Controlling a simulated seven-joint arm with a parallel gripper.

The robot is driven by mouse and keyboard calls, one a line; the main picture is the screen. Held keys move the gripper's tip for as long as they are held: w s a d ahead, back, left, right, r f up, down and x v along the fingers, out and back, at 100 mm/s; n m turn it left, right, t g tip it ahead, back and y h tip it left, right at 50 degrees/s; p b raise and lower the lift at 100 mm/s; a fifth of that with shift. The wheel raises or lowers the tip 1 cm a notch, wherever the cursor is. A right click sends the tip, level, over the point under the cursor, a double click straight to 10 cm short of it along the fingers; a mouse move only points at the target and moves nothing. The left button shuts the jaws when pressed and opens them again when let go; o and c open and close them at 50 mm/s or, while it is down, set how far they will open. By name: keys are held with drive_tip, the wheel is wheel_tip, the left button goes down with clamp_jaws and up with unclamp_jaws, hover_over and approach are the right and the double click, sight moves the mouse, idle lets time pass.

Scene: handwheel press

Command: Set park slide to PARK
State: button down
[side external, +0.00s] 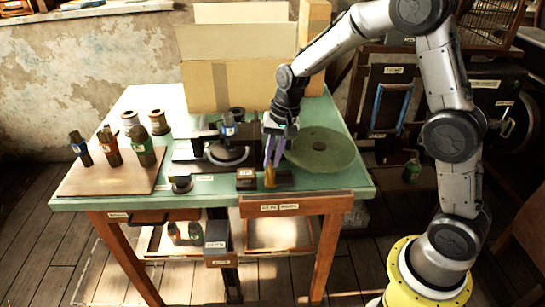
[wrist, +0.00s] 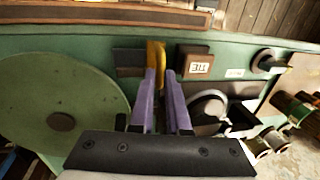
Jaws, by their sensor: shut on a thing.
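A yellow upright handle (side external: 269,176), which I take to be the park slide, stands near the front edge of the green table. It also shows in the wrist view (wrist: 155,52). It stands at a dark flat strip (wrist: 128,57) that shows on its left in the wrist view. My gripper (side external: 272,164) points down with its purple fingers shut on the yellow handle. In the wrist view the fingers (wrist: 160,74) hide part of the handle. I cannot read any PARK mark.
A dark block with a white label (side external: 246,179) stands close beside the handle. A round green disc (side external: 325,152) lies behind and to the right. The dark press with its handwheel (side external: 229,153) is behind left. Bottles stand on a brown board (side external: 95,182) at left. A cardboard box (side external: 235,85) stands at the back.

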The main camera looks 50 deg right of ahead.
drive_tip(key=shift+s+d, duration=1.4)
drive_tip(key=shift+d, duration=0.05)
drive_tip(key=c, duration=0.9)
unclamp_jaws()
drive_tip(key=shift+r, duration=0.15)
drive_tip(key=r, duration=0.4)
drive_tip(key=s+d+r, duration=0.1)
drive_tip(key=r, duration=0.4)
drive_tip(key=s+d+r, duration=0.1)
drive_tip(key=r, duration=0.3)
drive_tip(key=shift+r, duration=0.2)
drive_tip(key=shift+a, duration=0.1)
